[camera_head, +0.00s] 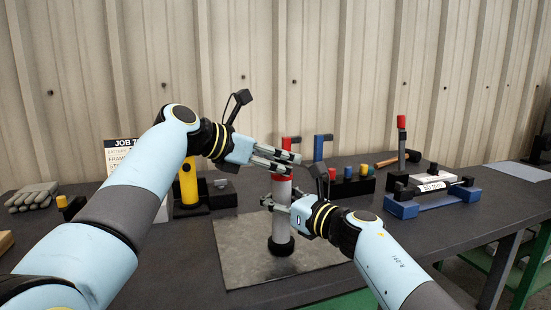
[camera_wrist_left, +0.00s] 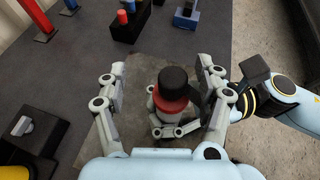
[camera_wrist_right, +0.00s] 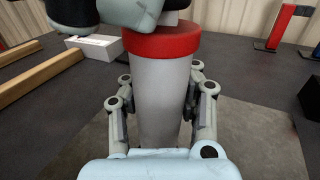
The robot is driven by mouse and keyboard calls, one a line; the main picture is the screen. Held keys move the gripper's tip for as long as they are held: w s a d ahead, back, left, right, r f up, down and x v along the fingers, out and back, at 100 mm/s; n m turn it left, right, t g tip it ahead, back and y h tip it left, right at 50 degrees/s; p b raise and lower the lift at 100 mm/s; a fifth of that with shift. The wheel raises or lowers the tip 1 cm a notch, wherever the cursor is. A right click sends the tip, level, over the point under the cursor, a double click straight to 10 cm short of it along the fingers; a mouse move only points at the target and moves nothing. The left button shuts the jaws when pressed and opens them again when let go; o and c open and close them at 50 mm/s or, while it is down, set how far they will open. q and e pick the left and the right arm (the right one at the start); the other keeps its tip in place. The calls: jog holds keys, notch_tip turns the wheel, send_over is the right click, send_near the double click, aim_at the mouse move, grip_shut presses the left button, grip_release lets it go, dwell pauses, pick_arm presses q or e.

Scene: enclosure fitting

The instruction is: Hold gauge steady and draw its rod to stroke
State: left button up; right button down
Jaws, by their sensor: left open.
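The gauge (camera_head: 282,222) is an upright pale cylinder with a black foot and a red collar, standing on a grey plate (camera_head: 236,262). In the left wrist view its black top knob (camera_wrist_left: 173,80) sits above the red collar (camera_wrist_left: 170,104). My left gripper (camera_head: 293,160) is open at the gauge's top, with its fingers apart on either side of the knob. My right gripper (camera_head: 268,203) is shut on the gauge's body below the collar; its fingers flank the cylinder (camera_wrist_right: 160,90) in the right wrist view. My left gripper hides part of the top in the head view.
Behind stand red and blue posts (camera_head: 319,146) and a block with coloured pegs (camera_head: 350,183). A blue-based fixture (camera_head: 405,209) is at right. A yellow cylinder (camera_head: 188,182) and gloves (camera_head: 33,196) are at left. The front plate is clear.

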pick_arm(q)
jog(key=shift+w+a, duration=0.15)
jog(key=shift+a, duration=0.15)
jog(key=shift+o, duration=0.6)
jog(key=shift+a, duration=0.1)
grip_shut()
jog(key=shift+r, duration=0.1)
notch_tip(320, 180, up, 6)
jog(key=shift+d, duration=0.2)
jog(key=shift+r, duration=0.1)
jog(key=shift+c, duration=0.6)
grip_release()
jog(key=v, duration=1.2)
